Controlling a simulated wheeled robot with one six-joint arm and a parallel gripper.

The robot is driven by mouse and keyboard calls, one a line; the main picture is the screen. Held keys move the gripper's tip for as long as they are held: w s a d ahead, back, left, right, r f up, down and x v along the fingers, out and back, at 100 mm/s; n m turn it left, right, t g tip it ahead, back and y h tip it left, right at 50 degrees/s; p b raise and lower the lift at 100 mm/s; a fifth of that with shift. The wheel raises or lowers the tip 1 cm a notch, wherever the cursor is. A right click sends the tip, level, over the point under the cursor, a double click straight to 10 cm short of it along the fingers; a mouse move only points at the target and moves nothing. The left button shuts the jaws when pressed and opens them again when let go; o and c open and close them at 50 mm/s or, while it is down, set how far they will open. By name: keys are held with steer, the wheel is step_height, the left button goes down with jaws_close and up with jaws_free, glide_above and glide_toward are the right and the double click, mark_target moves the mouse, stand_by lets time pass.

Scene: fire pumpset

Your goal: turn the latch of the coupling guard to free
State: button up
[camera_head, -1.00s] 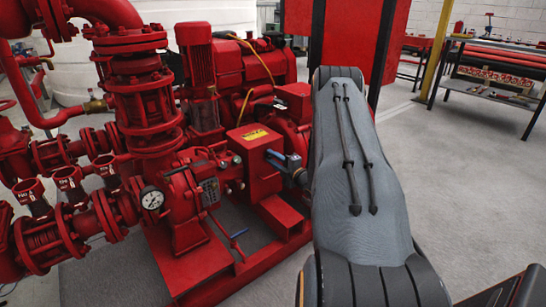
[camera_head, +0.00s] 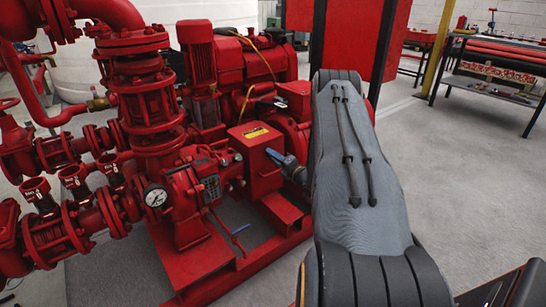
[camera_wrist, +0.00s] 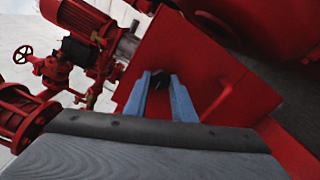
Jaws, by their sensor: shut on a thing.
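The coupling guard (camera_head: 250,165) is a red box with a yellow label on top, in the middle of the pumpset. In the wrist view its flat red face (camera_wrist: 195,65) fills the middle. My gripper (camera_head: 272,154) is at the right side of the guard, its blue fingers pointing at that face. In the wrist view my gripper (camera_wrist: 160,82) is shut on a small dark piece, the latch (camera_wrist: 159,78), between the fingertips. Most of the latch is hidden by the fingers, and its turned angle cannot be told.
Red pipes and valves (camera_head: 150,110) with a pressure gauge (camera_head: 156,196) stand to the left. A red motor (camera_head: 195,60) stands behind the guard. The red base frame (camera_head: 265,255) runs below. The grey floor at the right is clear up to a workbench (camera_head: 490,85).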

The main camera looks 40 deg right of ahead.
steer(key=o, duration=1.1)
steer(key=shift+c, duration=0.2)
steer(key=shift+s, duration=0.15)
steer(key=s+p, duration=0.2)
steer(key=s, duration=0.5)
steer(key=shift+s+d, duration=0.15)
steer(key=shift+s, duration=0.15)
